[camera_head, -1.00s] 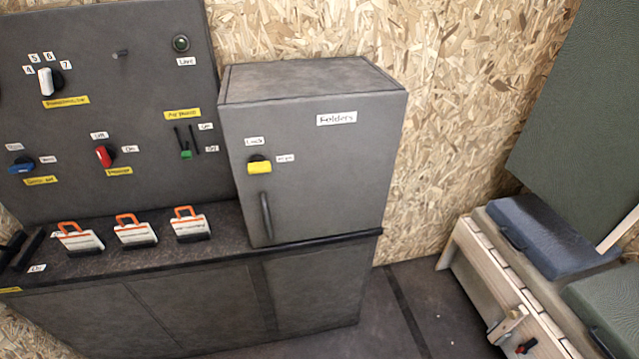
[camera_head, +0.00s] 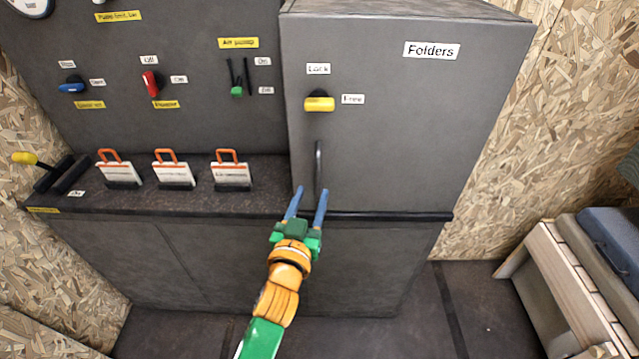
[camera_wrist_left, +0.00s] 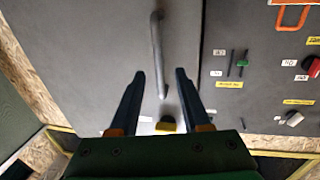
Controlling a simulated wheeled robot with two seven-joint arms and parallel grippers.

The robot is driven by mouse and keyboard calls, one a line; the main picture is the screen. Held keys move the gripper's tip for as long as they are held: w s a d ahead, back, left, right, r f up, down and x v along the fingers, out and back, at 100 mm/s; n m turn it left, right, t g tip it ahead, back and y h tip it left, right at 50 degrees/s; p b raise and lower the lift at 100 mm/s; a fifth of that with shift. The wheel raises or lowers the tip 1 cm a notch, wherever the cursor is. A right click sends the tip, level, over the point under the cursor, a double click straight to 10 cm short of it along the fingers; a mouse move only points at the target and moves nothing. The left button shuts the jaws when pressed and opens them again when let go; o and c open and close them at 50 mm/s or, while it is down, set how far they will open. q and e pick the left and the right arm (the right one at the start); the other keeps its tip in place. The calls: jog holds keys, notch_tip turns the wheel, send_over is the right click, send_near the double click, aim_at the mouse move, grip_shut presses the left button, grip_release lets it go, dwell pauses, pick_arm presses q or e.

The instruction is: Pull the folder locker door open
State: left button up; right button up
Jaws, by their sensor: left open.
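The folder locker (camera_head: 400,130) is a grey box labelled "Folders", and its door is shut. Its dark vertical handle (camera_head: 319,165) is on the door's left side. A yellow knob (camera_head: 319,104) sits above it, between "Lock" and "Free" labels. My left gripper (camera_head: 312,190) is open and empty, its two blue fingers pointing at the handle's lower end. In the left wrist view, the picture is upside down; the handle (camera_wrist_left: 157,50) appears between the open fingertips (camera_wrist_left: 160,73). I cannot tell whether they are deep enough to straddle it. My right gripper is out of view.
A dark counter edge (camera_head: 390,216) runs just below the door. Several orange-handled blocks (camera_head: 173,170) stand on the counter to the left, below a switch panel (camera_head: 200,60). A wooden bench (camera_head: 555,290) with cushions stands at right. Floor between is clear.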

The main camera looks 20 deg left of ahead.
aim_at(318, 180)
pick_arm(q)
jog(key=w, duration=0.6)
jog(key=shift+w+a+r, duration=0.1)
jog(key=shift+w+a, duration=0.1)
jog(key=shift+s, duration=0.1)
jog(key=shift+r, duration=0.1)
grip_shut()
dwell(0.9)
